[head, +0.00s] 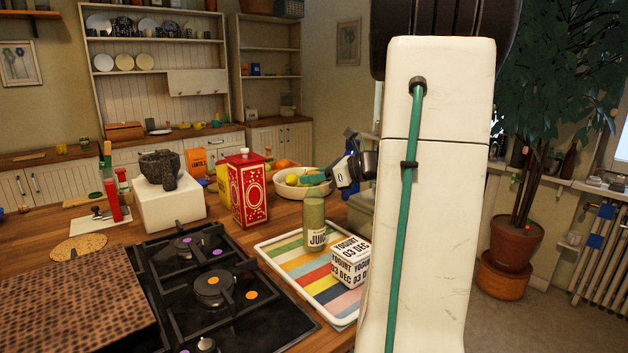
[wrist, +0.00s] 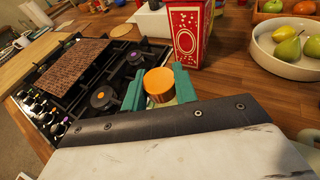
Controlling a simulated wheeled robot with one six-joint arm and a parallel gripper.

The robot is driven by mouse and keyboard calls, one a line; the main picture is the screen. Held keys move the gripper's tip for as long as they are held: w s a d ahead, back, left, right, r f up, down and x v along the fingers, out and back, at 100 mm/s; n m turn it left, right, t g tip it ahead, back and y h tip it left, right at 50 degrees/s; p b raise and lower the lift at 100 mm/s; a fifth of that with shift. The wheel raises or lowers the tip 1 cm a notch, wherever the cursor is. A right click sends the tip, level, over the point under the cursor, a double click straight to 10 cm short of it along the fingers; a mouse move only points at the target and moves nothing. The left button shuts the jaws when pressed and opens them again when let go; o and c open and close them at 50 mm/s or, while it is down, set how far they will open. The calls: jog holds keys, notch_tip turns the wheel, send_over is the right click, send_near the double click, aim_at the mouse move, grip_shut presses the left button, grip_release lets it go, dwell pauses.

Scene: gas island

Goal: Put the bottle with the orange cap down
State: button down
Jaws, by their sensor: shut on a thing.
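The bottle (head: 315,222) is pale green with a "JUI…" label and looks upright at the striped tray (head: 284,272). I cannot tell whether its base touches the tray. In the wrist view its orange cap (wrist: 159,84) shows between the teal fingers. My gripper (head: 315,181) is shut on the bottle near its top; it also shows in the wrist view (wrist: 160,91). My arm and gripper hide part of the bottle's top in the head view and its lower body in the wrist view.
A yogurt carton (head: 350,260) stands on the tray, right of the bottle. The black gas hob (head: 225,310) lies to the left. A red patterned tin (head: 247,190) and a fruit bowl (head: 290,190) stand behind. Some striped tray surface in front is bare.

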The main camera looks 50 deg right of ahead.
jog(key=shift+f, duration=0.45)
jog(key=c, duration=1.1)
grip_release()
